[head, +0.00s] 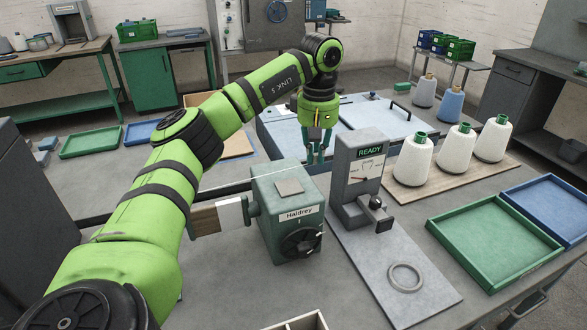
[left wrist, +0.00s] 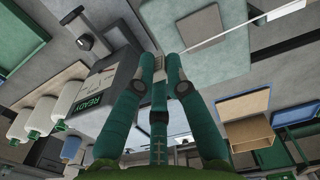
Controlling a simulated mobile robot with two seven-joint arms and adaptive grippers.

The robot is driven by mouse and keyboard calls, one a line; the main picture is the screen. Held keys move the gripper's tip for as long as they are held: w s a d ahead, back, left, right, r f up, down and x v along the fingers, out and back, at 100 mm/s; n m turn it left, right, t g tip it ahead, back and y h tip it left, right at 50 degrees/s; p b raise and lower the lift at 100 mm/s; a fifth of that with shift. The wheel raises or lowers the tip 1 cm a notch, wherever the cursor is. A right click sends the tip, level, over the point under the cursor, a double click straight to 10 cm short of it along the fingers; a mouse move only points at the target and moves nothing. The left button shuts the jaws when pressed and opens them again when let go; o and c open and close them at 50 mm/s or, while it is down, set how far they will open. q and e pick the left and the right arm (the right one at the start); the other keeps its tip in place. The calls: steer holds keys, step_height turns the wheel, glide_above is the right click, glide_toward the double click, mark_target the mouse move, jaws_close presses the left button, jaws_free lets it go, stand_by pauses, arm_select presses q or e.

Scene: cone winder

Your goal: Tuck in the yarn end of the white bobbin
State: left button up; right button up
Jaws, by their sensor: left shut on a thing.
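My left gripper (head: 317,157) hangs fingers down above and behind the green winder box marked Haldrey (head: 288,222). Its fingertips (left wrist: 160,62) are drawn close together and shut on a thin white yarn (left wrist: 222,36). The yarn stretches taut from the fingertips toward a white and tan piece on the winder's side, seemingly the white bobbin (head: 231,216). My left arm partly covers that piece in the head view, so its far end is hidden. My right gripper is not in view.
A grey tester reading READY (head: 360,165) stands just right of the winder, with a ring (head: 405,278) on its plate. Several white cones (head: 413,160) stand on a board further right. A green tray (head: 495,238) and blue tray (head: 548,207) lie at the right edge.

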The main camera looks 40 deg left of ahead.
arm_select(q)
steer(key=w+d+r+p, duration=0.2)
steer(key=d+r+p, duration=0.2)
steer(key=r, duration=0.2)
steer(key=shift+w+d+r, duration=0.2)
steer(key=shift+w+d, duration=0.15)
steer(key=shift+w, duration=0.05)
stand_by(0.4)
